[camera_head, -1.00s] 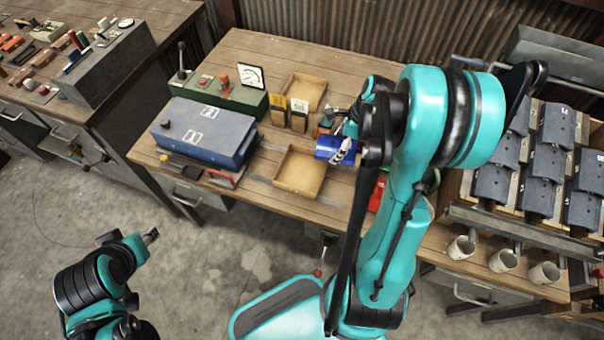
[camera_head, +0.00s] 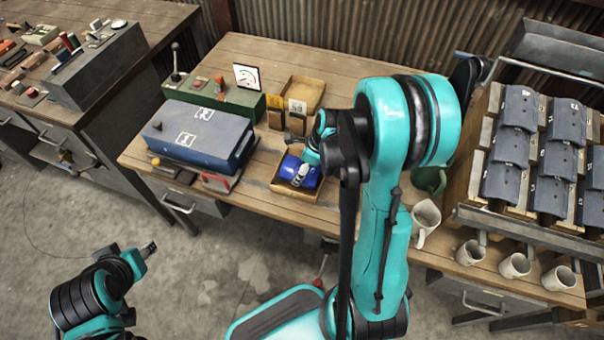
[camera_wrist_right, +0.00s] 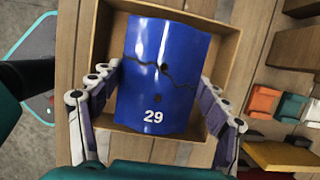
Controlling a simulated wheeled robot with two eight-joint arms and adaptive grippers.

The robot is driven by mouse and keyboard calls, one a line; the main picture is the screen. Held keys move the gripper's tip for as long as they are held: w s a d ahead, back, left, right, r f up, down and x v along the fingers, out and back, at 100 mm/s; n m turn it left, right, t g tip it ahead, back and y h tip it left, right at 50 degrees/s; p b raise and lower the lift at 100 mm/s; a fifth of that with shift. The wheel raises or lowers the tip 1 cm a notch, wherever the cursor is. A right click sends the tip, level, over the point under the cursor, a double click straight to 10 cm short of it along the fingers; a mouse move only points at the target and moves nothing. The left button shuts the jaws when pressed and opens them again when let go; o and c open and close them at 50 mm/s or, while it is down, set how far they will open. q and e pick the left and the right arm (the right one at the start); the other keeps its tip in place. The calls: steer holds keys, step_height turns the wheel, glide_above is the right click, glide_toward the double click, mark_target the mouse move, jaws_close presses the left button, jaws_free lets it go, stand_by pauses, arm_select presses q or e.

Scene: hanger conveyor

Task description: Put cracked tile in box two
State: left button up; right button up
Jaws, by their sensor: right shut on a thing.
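The cracked tile (camera_head: 302,173) is a curved blue tile. In the right wrist view the tile (camera_wrist_right: 160,45) shows a dark crack across its middle, a small hole and the number 29. My right gripper (camera_wrist_right: 160,78) is shut on its two sides. It holds the tile over or inside the front wooden box (camera_head: 283,187), whose walls (camera_wrist_right: 222,50) surround it in the wrist view. I cannot tell whether the tile touches the bottom. A second wooden box (camera_head: 312,88) stands farther back. My left gripper (camera_head: 148,248) is away from the bench; its jaw state is unclear.
A blue case (camera_head: 200,135) lies left of the front box, with a green control box (camera_head: 215,95) behind it. Small upright blocks (camera_head: 296,118) stand between the boxes. Mugs (camera_head: 515,265) and a rack of grey tiles (camera_head: 540,150) are at the right.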

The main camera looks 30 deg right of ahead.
step_height(320, 180, down, 2)
steer(key=shift+f+b, duration=0.1)
steer(key=shift+b, duration=0.2)
arm_select(q)
steer(key=shift+f, duration=0.55)
steer(key=shift+f, duration=0.1)
arm_select(e)
steer(key=o, duration=1.3)
